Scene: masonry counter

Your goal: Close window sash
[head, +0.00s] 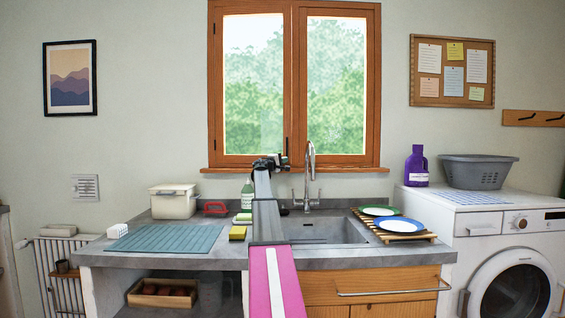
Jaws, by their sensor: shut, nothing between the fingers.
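The wooden window (299,90) is in the wall behind the sink, with a left sash (216,90) and a right sash (373,90). Both sashes look about in line with the frame; I cannot tell whether a small gap remains. A dark handle (287,148) shows low on the middle stile. My arm reaches up from the bottom centre of the head view. My gripper (284,161) is shut and empty at the lower middle of the window, close to the handle. I cannot tell whether it touches the sash. My arm hides part of the sill and counter.
A tall faucet (309,165) stands just right of my gripper, over the sink (325,231). A green-labelled bottle (247,194) and sponge (237,233) are left of my arm. Plates (403,223) lie on a rack at the right. The wooden sill (345,170) looks clear.

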